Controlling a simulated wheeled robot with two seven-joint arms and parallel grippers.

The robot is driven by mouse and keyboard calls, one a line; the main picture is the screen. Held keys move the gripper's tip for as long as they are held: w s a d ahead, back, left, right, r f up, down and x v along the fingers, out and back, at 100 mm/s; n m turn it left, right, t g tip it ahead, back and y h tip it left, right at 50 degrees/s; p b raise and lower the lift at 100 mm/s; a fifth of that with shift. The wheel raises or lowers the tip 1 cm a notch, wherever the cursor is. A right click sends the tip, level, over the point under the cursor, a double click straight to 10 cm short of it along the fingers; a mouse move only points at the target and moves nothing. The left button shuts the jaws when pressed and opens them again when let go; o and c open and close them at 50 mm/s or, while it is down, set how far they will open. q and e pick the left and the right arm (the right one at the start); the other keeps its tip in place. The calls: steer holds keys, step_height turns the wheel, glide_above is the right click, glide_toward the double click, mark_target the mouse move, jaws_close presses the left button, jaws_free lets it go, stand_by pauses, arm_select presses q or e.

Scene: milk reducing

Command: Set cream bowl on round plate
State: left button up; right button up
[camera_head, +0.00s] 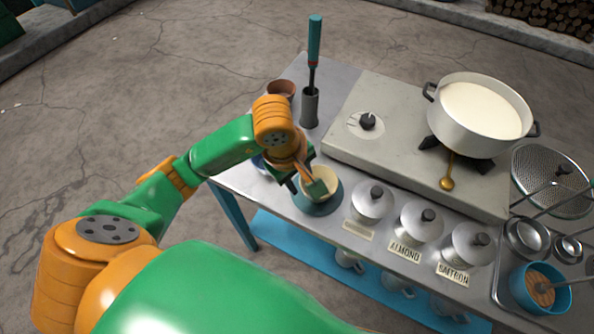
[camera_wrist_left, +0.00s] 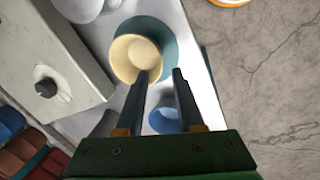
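The cream bowl (camera_head: 323,177) is over the round teal plate (camera_head: 322,208) near the table's front-left edge. In the left wrist view the cream bowl (camera_wrist_left: 132,50) lies off-centre over the round plate (camera_wrist_left: 174,45), which shows mostly on its right side. The bowl looks upright and resting on the plate, but the contact is hidden. My left gripper (camera_head: 308,187) is at the bowl. In the left wrist view my left gripper (camera_wrist_left: 162,76) has its fingers apart, one overlapping the bowl's rim and one outside over the plate. My right gripper is not in view.
Lidded jars (camera_head: 372,201) stand right of the plate. The stove (camera_head: 400,140) with a milk pot (camera_head: 480,112) is behind them. A blue bowl (camera_wrist_left: 165,118) is close beneath my fingers. A brown bowl (camera_head: 281,89) and a tool holder (camera_head: 310,108) stand at the back left.

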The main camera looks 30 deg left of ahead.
arm_select(q)
steer(key=p+v, duration=0.1)
steer(key=v, duration=0.4)
